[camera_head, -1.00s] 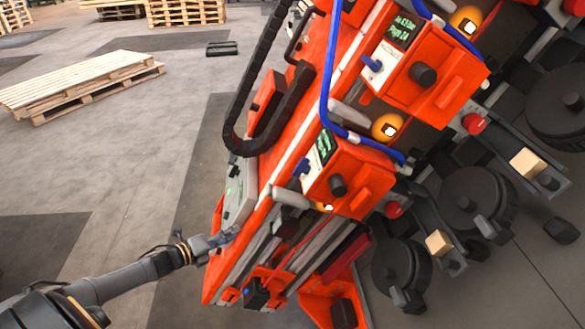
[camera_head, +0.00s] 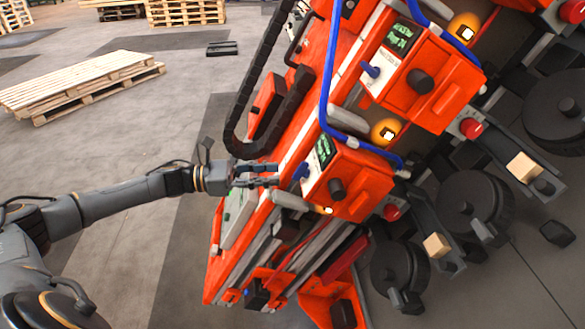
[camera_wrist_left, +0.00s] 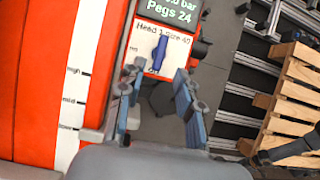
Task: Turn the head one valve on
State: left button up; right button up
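The head one valve is a small blue handle (camera_head: 301,172) on the white plate of the nearer orange box (camera_head: 362,192). In the left wrist view the handle (camera_wrist_left: 159,54) stands roughly upright, under a label that reads "Head 1". An "on"-like mark is at its left and an "off"-like mark near its lower end. My left gripper (camera_head: 277,175) is just left of the handle. In the left wrist view its two fingers (camera_wrist_left: 158,90) are apart and empty, with the handle ahead between them; I see no contact. My right gripper is not in view.
A second orange box (camera_head: 425,80) with its own blue handle (camera_head: 370,70) is farther up the machine. A blue hose (camera_head: 326,90) and black cable chain (camera_head: 240,135) run near my left gripper. A wooden pallet (camera_head: 80,82) lies on the open floor at left.

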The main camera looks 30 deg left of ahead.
aim_at(295, 172)
pick_arm(q)
jog(key=p+x, duration=0.1)
jog(key=x, duration=0.3)
jog(key=shift+w+d+r, duration=0.2)
jog(key=shift+d, duration=0.1)
jog(key=shift+w+d+f, duration=0.2)
jog(key=shift+w+d, duration=0.25)
jog(key=shift+d, duration=0.1)
jog(key=shift+c, duration=0.4)
grip_shut()
